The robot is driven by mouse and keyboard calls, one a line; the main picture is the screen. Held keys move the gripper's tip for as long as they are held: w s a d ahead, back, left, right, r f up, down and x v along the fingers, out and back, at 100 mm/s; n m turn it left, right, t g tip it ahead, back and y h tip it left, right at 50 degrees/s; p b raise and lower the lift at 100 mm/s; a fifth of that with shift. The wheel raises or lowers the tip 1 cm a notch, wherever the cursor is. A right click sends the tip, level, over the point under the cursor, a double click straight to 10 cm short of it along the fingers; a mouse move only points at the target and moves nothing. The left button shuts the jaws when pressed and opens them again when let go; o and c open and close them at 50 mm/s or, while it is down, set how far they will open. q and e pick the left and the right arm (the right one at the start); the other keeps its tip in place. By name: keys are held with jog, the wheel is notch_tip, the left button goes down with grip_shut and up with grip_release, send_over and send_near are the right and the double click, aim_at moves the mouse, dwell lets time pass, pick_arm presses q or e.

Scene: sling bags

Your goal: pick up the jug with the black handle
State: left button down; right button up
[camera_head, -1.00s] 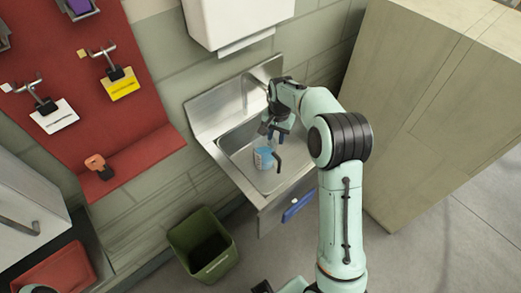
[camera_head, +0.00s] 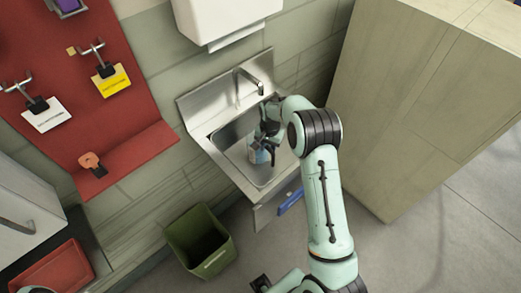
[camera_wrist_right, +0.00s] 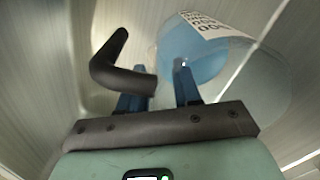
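The jug (camera_head: 256,156) is clear with blue in it and has a black handle; it sits in the steel sink basin, partly hidden by my right gripper (camera_head: 266,136). In the right wrist view the jug (camera_wrist_right: 205,55) shows a white printed label, and its black handle (camera_wrist_right: 112,68) reaches across to the fingers. My right gripper (camera_wrist_right: 158,90) has its two blue fingers apart, with the handle's end at the gap between them; I cannot tell if they touch it. My left gripper (camera_head: 262,284) is at the bottom edge, mostly cut off.
The sink (camera_head: 225,172) has a tap (camera_head: 248,80) at its back. A green bin (camera_head: 200,240) stands on the floor in front. A tall beige cabinet (camera_head: 420,110) is at the right. A red board (camera_head: 85,90) with hooks and a shelf hangs at the left.

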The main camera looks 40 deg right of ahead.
grip_shut()
jog(key=shift+r, duration=0.1)
